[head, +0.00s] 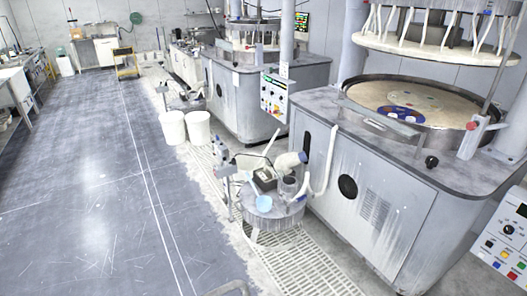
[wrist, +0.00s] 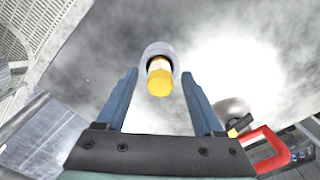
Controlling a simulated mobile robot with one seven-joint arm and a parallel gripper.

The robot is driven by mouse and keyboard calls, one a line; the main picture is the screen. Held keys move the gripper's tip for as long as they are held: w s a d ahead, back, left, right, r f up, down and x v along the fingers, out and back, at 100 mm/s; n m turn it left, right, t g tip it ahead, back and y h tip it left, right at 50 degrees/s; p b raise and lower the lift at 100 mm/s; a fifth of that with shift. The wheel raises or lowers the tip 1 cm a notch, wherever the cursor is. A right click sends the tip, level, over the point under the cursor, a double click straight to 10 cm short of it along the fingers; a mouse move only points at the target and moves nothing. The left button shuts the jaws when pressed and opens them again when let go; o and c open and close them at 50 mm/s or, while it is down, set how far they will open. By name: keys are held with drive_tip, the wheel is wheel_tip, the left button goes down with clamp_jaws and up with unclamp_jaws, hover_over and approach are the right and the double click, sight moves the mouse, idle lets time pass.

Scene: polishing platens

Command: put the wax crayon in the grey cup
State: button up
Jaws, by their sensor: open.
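My gripper (wrist: 159,73) is open in the wrist view, with one blue-grey finger on each side. Beyond and between its fingertips is the grey cup (wrist: 145,52), a rounded grey rim seen nearly from above. The wax crayon (wrist: 160,82), a yellow stub with a pale band, shows within the cup's outline and overlaps its near rim. Neither finger visibly touches the crayon or cup. How deep the crayon sits is hidden. In the head view I cannot make out the crayon or the gripper's fingers with certainty.
In the wrist view, a red handle (wrist: 272,150) and a grey round object (wrist: 232,106) lie to the right. In the head view, a small cluttered stand (head: 262,219) holds a light blue vessel (head: 263,203), close beside the large polishing machine (head: 375,205). Open floor lies left.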

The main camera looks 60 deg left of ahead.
wheel_tip(320, 180, up, 12)
drive_tip(key=shift+f, duration=0.2)
drive_tip(key=w+a+r+m+t+y, duration=0.1)
drive_tip(key=w+r+m+t+y, duration=0.55)
drive_tip(key=w+r, duration=1.4)
drive_tip(key=w+d+r+m+t+h, duration=0.1)
drive_tip(key=w+d+r+m+t, duration=0.2)
drive_tip(key=r, duration=0.5)
drive_tip(key=w+d+r+m+t+h, duration=0.2)
drive_tip(key=w+r+m+t, duration=0.1)
drive_tip(key=r+m+t, duration=0.3)
drive_tip(key=s+d+r+m+t, duration=0.1)
drive_tip(key=d+r+m+t, duration=0.15)
drive_tip(key=r, duration=0.65)
drive_tip(key=d+r+m+t, duration=0.15)
drive_tip(key=d+r, duration=0.25)
drive_tip(key=r, duration=0.4)
drive_tip(key=s+d+r+m+t+h, duration=0.2)
drive_tip(key=s+d+r+m+t, duration=0.1)
drive_tip(key=r, duration=0.5)
drive_tip(key=s+d+r+m+t+h, duration=0.1)
drive_tip(key=s+d+r+m+t, duration=0.3)
drive_tip(key=s+r, duration=0.4)
drive_tip(key=shift+d+r+t+h, duration=0.25)
drive_tip(key=shift+r+t+h, duration=0.1)
drive_tip(key=shift+r, duration=0.2)
